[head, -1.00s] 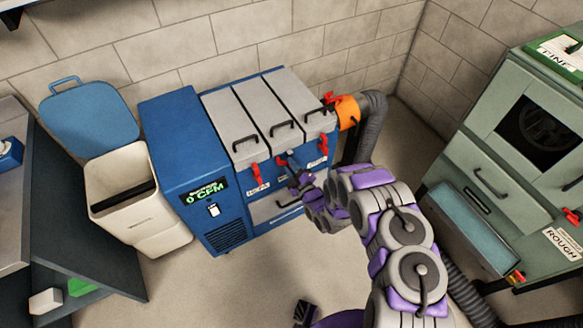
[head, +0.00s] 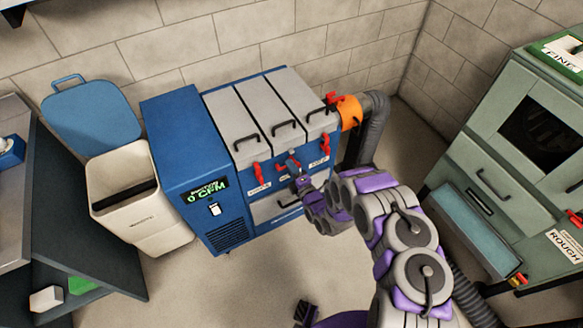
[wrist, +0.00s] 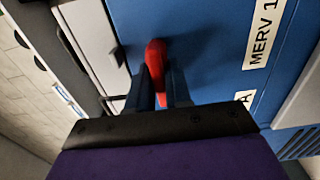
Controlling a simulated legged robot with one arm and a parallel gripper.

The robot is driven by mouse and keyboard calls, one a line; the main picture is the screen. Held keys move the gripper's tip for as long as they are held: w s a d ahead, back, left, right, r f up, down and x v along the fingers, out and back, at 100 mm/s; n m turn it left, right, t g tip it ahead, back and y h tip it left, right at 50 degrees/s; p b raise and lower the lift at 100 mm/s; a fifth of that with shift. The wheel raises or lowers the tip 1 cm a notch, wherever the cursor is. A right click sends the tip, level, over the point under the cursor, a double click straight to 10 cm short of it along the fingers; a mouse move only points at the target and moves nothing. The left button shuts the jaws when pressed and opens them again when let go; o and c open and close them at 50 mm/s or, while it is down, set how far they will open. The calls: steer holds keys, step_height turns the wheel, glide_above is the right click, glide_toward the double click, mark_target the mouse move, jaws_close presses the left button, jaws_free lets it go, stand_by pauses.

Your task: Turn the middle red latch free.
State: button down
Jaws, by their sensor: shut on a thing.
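The middle red latch (wrist: 156,62) is on the blue front of the filter unit, below the middle grey lid. In the wrist view it stands between my two fingers, and its red upper part sticks out past them. My gripper (wrist: 160,90) is shut on it. In the head view my gripper (head: 294,168) covers most of the latch, so its exact angle is hard to tell there. The left red latch (head: 258,172) and the right red latch (head: 325,144) hang on either side of it, both pointing down.
The filter unit (head: 175,150) has three grey lids with black handles. An orange collar (head: 348,112) and a grey hose (head: 374,125) are at its right. A white bin (head: 135,205) stands left, a green cabinet (head: 470,165) right. Open floor lies in front.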

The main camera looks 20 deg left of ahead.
steer(key=shift+s+a+f, duration=0.1)
steer(key=shift+s+f, duration=0.15)
steer(key=shift+s, duration=0.05)
steer(key=c, duration=1.4)
jaws_free()
steer(key=shift+c, duration=0.2)
steer(key=shift+o, duration=1.4)
steer(key=shift+w, duration=0.15)
steer(key=shift+d+r, duration=0.1)
steer(key=shift+d, duration=0.1)
steer(key=p+v, duration=0.2)
steer(key=v, duration=1.5)
